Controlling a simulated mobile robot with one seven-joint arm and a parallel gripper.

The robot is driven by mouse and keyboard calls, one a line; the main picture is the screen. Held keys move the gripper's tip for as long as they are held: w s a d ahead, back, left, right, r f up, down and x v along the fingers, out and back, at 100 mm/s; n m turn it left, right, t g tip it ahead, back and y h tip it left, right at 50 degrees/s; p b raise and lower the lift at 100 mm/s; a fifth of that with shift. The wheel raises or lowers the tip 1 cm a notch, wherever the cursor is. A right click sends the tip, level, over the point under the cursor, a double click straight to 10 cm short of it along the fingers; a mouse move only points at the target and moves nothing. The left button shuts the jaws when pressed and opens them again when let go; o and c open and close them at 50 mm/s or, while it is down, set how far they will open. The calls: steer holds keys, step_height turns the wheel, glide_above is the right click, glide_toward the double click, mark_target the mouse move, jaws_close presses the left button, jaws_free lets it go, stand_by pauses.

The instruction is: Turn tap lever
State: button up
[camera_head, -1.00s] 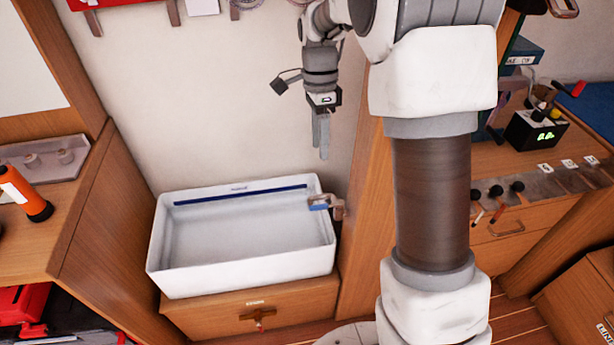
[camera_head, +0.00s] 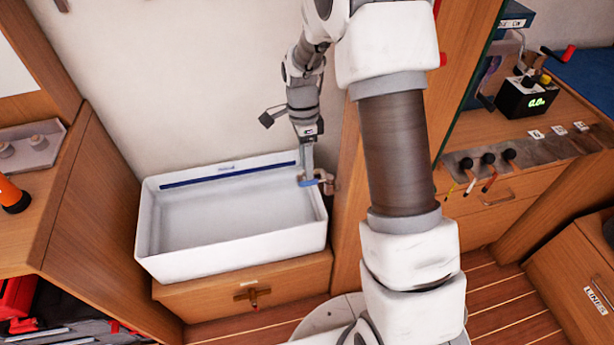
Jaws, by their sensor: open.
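The tap (camera_head: 328,184) sticks out from the wooden panel at the right rim of the white basin. Its blue lever (camera_head: 312,183) points left over the basin's right end. My gripper (camera_head: 308,172) points down right at the tap, with its fingers just above or behind the lever. It is open and holds nothing. The fingers overlap the lever's inner end in this view, and I cannot tell whether they touch it. The white basin (camera_head: 235,250) stands on a wooden cabinet and looks empty.
A wooden upright (camera_head: 352,215) stands close to the right of the tap. A cabinet with a small handle (camera_head: 252,294) is under the basin. A wooden counter (camera_head: 470,140) with several knobs and a black box with a green display (camera_head: 528,98) is at the right.

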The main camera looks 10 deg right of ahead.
mark_target(315, 182)
steer(key=shift+s+f, duration=0.2)
steer(key=shift+f, duration=0.7)
steer(key=shift+s+f, duration=0.2)
steer(key=shift+f, duration=0.65)
jaws_close()
